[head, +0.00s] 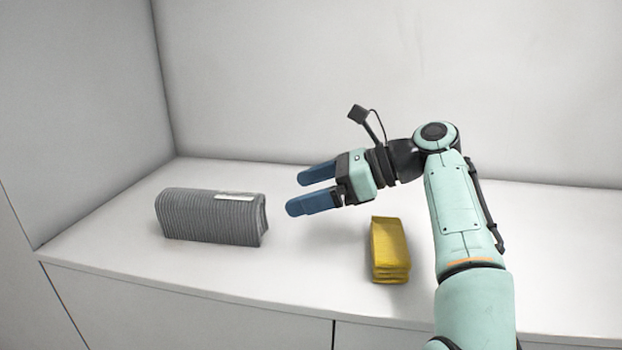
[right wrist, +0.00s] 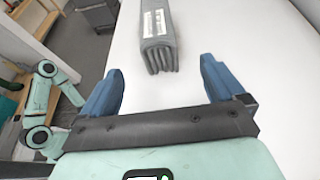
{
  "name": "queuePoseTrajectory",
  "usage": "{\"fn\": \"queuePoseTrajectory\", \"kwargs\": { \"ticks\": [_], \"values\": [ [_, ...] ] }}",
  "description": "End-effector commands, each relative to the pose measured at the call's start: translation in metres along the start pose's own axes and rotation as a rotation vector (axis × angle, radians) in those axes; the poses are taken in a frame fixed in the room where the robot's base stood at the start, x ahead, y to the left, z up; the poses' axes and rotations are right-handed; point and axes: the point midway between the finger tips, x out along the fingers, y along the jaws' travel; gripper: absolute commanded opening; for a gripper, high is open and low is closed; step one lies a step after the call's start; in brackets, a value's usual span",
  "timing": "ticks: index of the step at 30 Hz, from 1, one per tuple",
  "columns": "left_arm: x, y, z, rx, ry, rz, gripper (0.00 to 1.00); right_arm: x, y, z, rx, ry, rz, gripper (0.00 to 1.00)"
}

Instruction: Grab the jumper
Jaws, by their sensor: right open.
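A grey ribbed, folded knit, which looks like the jumper (head: 210,219), lies on the white surface at the left in the head view. It has a white label on top. It also shows at the top of the right wrist view (right wrist: 158,45), ahead of the fingers. My right gripper (head: 303,190) is open and empty, above the surface to the right of the jumper and apart from it. Its two blue fingers show in the right wrist view (right wrist: 160,88), with the jumper beyond their tips. My left gripper is not in the head view.
A folded yellow cloth (head: 388,250) lies on the white surface (head: 290,270), below and right of my right gripper. Walls stand behind and at the left. The surface between the jumper and the yellow cloth is clear.

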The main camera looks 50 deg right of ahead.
Motion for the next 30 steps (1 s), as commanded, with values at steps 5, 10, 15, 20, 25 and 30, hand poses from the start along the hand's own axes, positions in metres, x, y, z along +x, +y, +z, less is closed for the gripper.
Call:
{"fn": "queuePoseTrajectory", "kwargs": {
  "ticks": [5, 10, 15, 20, 25, 30],
  "values": [
    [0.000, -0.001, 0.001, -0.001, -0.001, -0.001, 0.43, 0.000, 0.000, 0.000, -0.001, 0.000, 0.000, 0.96],
    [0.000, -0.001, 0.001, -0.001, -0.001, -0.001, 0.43, 0.000, 0.000, 0.000, 0.000, 0.000, 0.000, 0.96],
    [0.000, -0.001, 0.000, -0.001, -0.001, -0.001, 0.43, 0.007, 0.000, 0.000, 0.001, 0.000, 0.001, 0.96],
    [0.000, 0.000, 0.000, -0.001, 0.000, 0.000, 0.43, 0.031, 0.001, -0.001, 0.001, 0.001, 0.003, 0.96],
    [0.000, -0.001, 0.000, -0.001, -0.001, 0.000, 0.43, 0.065, 0.001, -0.001, 0.002, 0.001, 0.004, 0.96],
    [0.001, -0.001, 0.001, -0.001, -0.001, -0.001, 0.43, 0.097, 0.000, -0.001, 0.001, 0.002, 0.003, 0.96]
  ]
}}
